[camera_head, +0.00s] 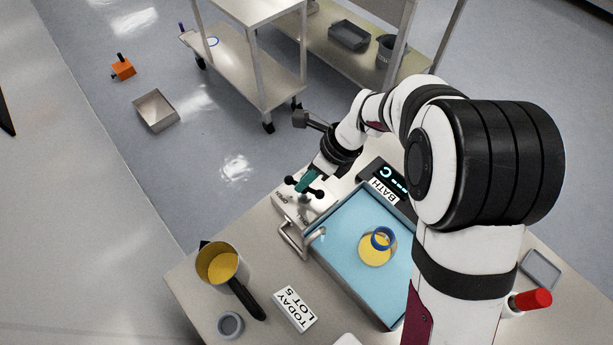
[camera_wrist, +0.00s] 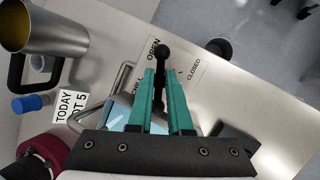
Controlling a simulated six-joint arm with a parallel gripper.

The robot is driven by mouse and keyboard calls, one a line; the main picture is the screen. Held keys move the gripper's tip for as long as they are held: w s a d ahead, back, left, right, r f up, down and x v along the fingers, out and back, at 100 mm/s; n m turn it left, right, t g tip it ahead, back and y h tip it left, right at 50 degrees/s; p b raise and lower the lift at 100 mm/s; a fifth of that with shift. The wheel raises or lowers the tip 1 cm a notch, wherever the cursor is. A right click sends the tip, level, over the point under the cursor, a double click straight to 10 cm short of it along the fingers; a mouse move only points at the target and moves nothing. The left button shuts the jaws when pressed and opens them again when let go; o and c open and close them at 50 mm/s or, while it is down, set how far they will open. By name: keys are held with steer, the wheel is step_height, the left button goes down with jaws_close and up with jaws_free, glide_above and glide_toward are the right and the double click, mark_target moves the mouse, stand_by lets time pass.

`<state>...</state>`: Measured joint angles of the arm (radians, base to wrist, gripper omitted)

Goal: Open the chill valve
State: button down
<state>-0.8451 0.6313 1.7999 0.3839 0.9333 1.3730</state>
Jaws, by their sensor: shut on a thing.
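The chill valve (camera_wrist: 162,52) has a black lever with a round knob, on a pale plate (camera_wrist: 184,58) marked OPEN and CLOSED. In the wrist view the knob lies right beside the word OPEN, apart from CLOSED. A second black ball (camera_wrist: 220,47) shows to its right. My gripper (camera_wrist: 161,76) has teal fingers, shut on the lever below its knob. In the head view my gripper (camera_head: 304,184) is at the plate (camera_head: 290,207) behind the bath's left corner.
A blue-filled bath (camera_head: 345,240) with a metal side handle (camera_head: 290,240) stands beside the valve. A steel jug (camera_head: 218,264) of yellow liquid, a grey cup (camera_head: 230,325) and a LOT 5 card (camera_head: 295,309) stand in front. A display (camera_head: 385,180) sits behind the bath.

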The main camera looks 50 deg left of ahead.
steer(key=n+g+h, duration=0.1)
steer(key=n, duration=0.2)
steer(key=shift+a+n, duration=0.1)
steer(key=shift+n, duration=0.3)
steer(key=n+h, duration=0.1)
steer(key=n, duration=0.2)
steer(key=shift+a+n+h, duration=0.1)
steer(key=shift+n+h, duration=0.2)
steer(key=shift+h, duration=0.1)
steer(key=n+h, duration=0.1)
steer(key=n, duration=0.2)
steer(key=n+h, duration=0.1)
steer(key=n, duration=0.2)
steer(key=shift+s+h, duration=0.2)
steer(key=shift+h, duration=0.1)
steer(key=shift+n, duration=0.3)
steer(key=c, duration=0.8)
jaws_free()
steer(key=shift+c, duration=0.2)
